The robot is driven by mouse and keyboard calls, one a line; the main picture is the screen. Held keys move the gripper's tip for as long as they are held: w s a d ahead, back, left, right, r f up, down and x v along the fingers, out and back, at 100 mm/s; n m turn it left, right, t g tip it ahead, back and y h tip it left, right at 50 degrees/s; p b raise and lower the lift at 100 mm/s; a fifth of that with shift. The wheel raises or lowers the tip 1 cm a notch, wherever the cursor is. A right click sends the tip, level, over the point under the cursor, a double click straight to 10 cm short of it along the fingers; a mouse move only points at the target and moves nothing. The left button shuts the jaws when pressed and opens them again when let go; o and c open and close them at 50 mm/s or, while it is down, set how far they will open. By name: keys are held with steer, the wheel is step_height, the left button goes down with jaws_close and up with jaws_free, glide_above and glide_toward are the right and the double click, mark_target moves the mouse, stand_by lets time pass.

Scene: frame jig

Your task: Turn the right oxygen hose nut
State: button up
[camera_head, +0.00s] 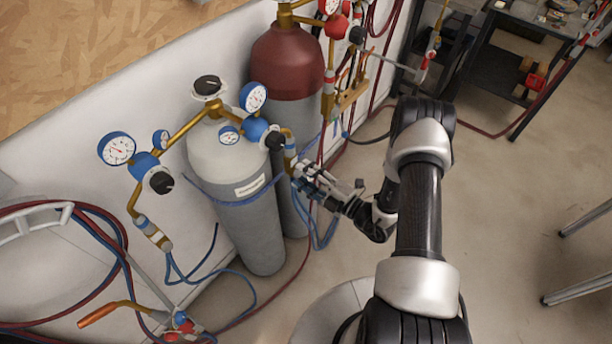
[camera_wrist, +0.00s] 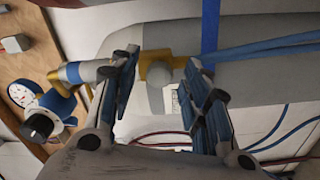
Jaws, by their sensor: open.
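The right oxygen regulator (camera_head: 257,131) is blue with dials and a black knob, on the grey oxygen cylinder (camera_head: 255,225). A brass outlet with a blue-and-silver section (camera_head: 290,149) bends down from it, and my gripper (camera_head: 302,170) is at its lower end. In the wrist view, the brass hose nut (camera_wrist: 160,72) lies between the two fingers of my open gripper (camera_wrist: 160,60). A finger stands on each side of it. I cannot tell whether either touches. In the head view the gripper largely hides the nut.
The left oxygen regulator (camera_head: 145,165) hangs to the left with its own outlet. A dark red cylinder (camera_head: 288,62) stands behind. Blue hoses (camera_head: 325,235) hang close to my gripper. A white wall panel lies left of the cylinders, and open floor (camera_head: 510,200) lies to the right.

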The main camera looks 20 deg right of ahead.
steer(key=v, duration=1.2)
steer(key=shift+r, duration=0.1)
